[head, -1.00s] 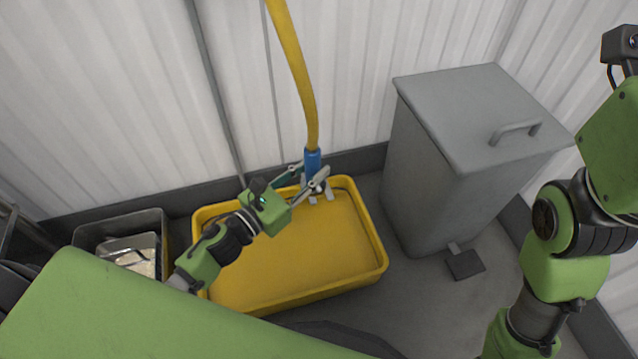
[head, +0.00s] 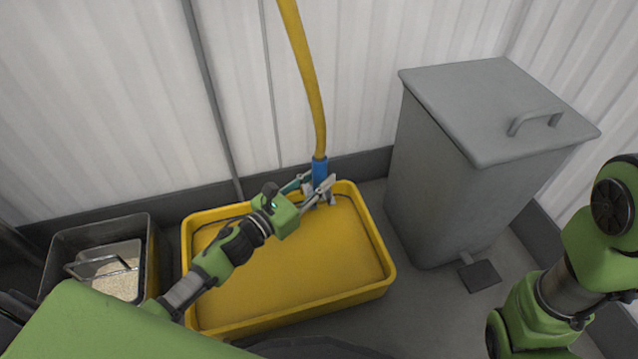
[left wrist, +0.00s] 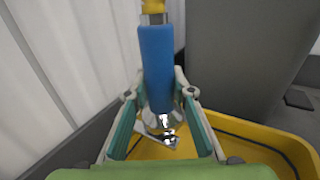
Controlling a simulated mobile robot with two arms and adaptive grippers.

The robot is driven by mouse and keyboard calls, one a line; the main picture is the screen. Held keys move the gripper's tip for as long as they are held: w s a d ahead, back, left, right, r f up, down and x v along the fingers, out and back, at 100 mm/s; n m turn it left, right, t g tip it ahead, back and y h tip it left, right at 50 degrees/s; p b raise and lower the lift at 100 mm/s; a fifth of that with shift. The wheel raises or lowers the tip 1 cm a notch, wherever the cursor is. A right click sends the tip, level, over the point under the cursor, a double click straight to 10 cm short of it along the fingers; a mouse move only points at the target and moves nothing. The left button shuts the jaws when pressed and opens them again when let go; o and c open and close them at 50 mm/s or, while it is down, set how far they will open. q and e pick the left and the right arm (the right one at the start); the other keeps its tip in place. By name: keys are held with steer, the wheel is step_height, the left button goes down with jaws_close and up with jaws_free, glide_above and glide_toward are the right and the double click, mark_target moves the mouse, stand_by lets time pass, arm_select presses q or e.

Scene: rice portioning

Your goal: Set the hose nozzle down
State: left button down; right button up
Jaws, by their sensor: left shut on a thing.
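The hose nozzle (head: 320,172) has a blue grip and hangs upright from a yellow hose (head: 308,75). In the left wrist view the blue nozzle (left wrist: 157,65) stands between my fingers, with its shiny metal end pointing down. My left gripper (head: 318,188) is shut on the nozzle at the back right corner of a yellow tray (head: 290,312). The tray's floor shows below the metal end in the left wrist view; whether they touch, I cannot tell. My right gripper is out of view; only part of that arm shows at the right.
A grey lidded bin (head: 440,190) with a pedal (head: 479,276) stands right of the tray. A corrugated wall (head: 120,100) rises behind. Most of the tray is empty.

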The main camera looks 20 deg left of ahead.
arm_select(q)
steer(key=shift+r, duration=0.2)
steer(key=shift+f, duration=0.15)
steer(key=c, duration=2.2)
jaws_free()
steer(key=shift+f, duration=0.15)
steer(key=o, duration=0.5)
